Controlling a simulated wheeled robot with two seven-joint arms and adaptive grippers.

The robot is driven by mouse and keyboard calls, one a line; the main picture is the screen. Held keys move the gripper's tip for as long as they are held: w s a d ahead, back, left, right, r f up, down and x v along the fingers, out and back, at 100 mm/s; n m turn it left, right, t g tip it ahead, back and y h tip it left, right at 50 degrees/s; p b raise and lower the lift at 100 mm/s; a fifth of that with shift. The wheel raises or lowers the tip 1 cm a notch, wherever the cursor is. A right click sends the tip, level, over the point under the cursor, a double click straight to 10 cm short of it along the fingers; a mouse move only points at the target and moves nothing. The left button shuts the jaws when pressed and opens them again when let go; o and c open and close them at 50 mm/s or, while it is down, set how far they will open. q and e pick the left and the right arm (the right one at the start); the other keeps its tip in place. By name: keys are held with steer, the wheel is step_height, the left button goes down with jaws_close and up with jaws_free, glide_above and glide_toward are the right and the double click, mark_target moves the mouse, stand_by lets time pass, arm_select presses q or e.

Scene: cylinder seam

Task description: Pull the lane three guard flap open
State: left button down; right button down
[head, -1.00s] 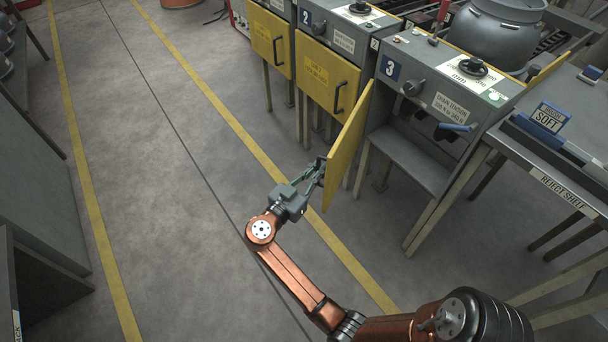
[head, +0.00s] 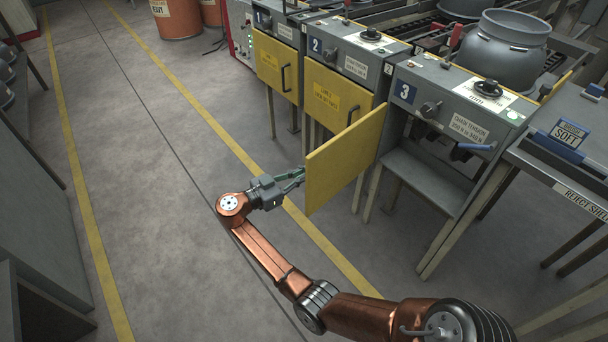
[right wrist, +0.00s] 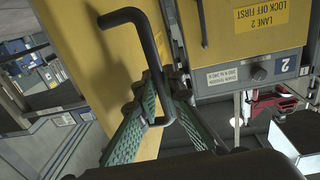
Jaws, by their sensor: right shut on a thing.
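The yellow lane three guard flap (head: 345,160) stands swung out from the grey lane three station (head: 455,90), hinged at that station's left side. The space behind it is exposed. My right gripper (head: 298,178) is at the flap's free edge, on its far face, which is turned from the head camera. In the right wrist view, the green fingers of the gripper (right wrist: 163,98) are shut on the black bar handle (right wrist: 150,45) of the flap (right wrist: 75,40). The handle is hidden in the head view. My left gripper is not in view.
The lane two flap (head: 333,95) and lane one flap (head: 276,65) are closed, side by side left of lane three. The reject shelf (head: 575,195) stands at the right. The floor (head: 150,190) left of my arm is clear, with yellow lines. A grey pot (head: 507,45) stands behind lane three.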

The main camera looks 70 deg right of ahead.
steer(key=shift+s+d, duration=0.2)
steer(key=shift+d, duration=0.05)
steer(key=c, duration=2.3)
jaws_free()
steer(key=shift+s+d, duration=0.1)
steer(key=shift+s, duration=0.05)
steer(key=v, duration=1.2)
steer(key=shift+a, duration=0.3)
